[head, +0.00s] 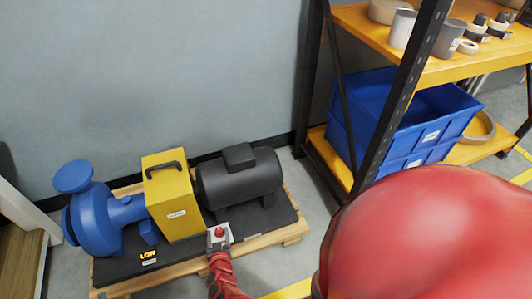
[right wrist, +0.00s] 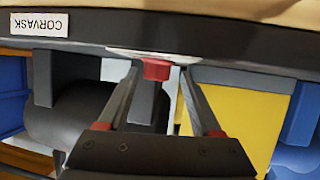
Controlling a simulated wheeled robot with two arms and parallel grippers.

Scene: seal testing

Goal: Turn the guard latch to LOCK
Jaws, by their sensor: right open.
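The yellow guard (head: 172,195) with a black handle stands between the blue pump and the dark motor. A small red latch knob (head: 219,232) sits on a pale plate at the front edge of the black base, by the guard's lower right. My right gripper (head: 219,246) is at the knob, coming from the front. In the right wrist view, which looks upside down, the red knob (right wrist: 157,69) lies between the two spread fingertips. The fingers are open; I cannot tell whether they touch it. Lettering at the latch is not readable. My left gripper is out of view.
The blue pump (head: 93,222) and black motor (head: 240,178) share the black base on a wooden pallet (head: 292,232). A shelf (head: 470,70) with blue bins (head: 425,130) stands right.

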